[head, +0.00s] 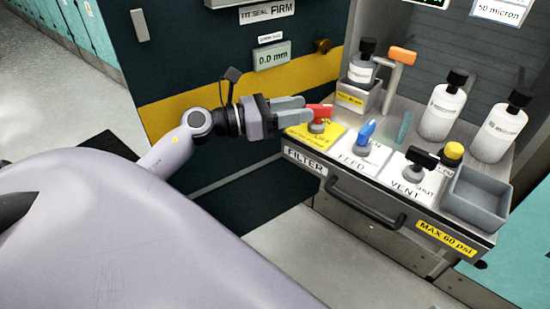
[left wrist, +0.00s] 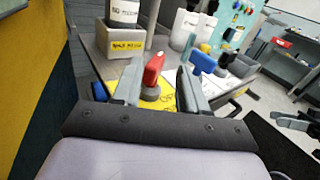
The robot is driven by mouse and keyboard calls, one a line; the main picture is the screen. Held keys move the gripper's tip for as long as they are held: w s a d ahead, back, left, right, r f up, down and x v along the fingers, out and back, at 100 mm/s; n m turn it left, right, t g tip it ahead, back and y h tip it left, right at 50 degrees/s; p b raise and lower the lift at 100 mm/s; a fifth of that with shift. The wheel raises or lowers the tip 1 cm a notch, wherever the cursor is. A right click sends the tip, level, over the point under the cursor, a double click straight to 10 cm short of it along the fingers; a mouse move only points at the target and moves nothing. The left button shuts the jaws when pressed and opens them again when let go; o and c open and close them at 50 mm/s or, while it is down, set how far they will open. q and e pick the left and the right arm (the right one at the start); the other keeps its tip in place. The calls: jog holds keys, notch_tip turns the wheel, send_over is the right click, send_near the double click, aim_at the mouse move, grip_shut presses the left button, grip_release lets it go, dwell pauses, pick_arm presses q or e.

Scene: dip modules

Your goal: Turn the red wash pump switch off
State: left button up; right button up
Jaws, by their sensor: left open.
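The red switch (head: 319,112) stands on a yellow plate (head: 300,138) at the left end of the panel shelf. It also shows in the left wrist view (left wrist: 152,72), between my fingers. My left gripper (head: 298,109) is open, with its fingertips at the red switch, one on either side of it. In the left wrist view the left gripper (left wrist: 150,90) has a visible gap between each finger and the red handle. The lettering on the yellow plate is partly hidden by the fingers. My right gripper is not in view.
A blue handle (head: 365,132) on the FEED plate and a black handle (head: 421,158) on the VENT plate stand to the right. White bottles (head: 441,108), an orange-topped tap (head: 402,56) and a grey tray (head: 477,196) crowd the shelf. A drawer handle (head: 364,203) juts out below.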

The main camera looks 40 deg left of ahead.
pick_arm(q)
jog(key=r+n+p, duration=0.1)
jog(key=r+p, duration=0.1)
jog(key=d+r+n+p, duration=0.1)
jog(key=shift+s+n+t, duration=0.3)
jog(key=shift+s+t, duration=0.05)
jog(key=shift+t, duration=0.05)
jog(key=s+d+f+m+g+y+p, duration=0.1)
jog(key=s+d+f+m+y+p, duration=0.1)
jog(key=s+m+p, duration=0.4)
jog(key=s+d+f+m+g+y+p, duration=0.2)
jog(key=s+m+p, duration=0.4)
jog(key=m, duration=1.1)
jog(key=s+d+f+m+g+y+p, duration=0.2)
jog(key=s+d+m+y+p, duration=0.2)
jog(key=m+p, duration=0.6)
jog(key=shift+s+d+m+y, duration=0.3)
jog(key=shift+s+d+m, duration=0.6)
jog(key=shift+s, duration=0.25)
jog(key=shift+f, duration=0.1)
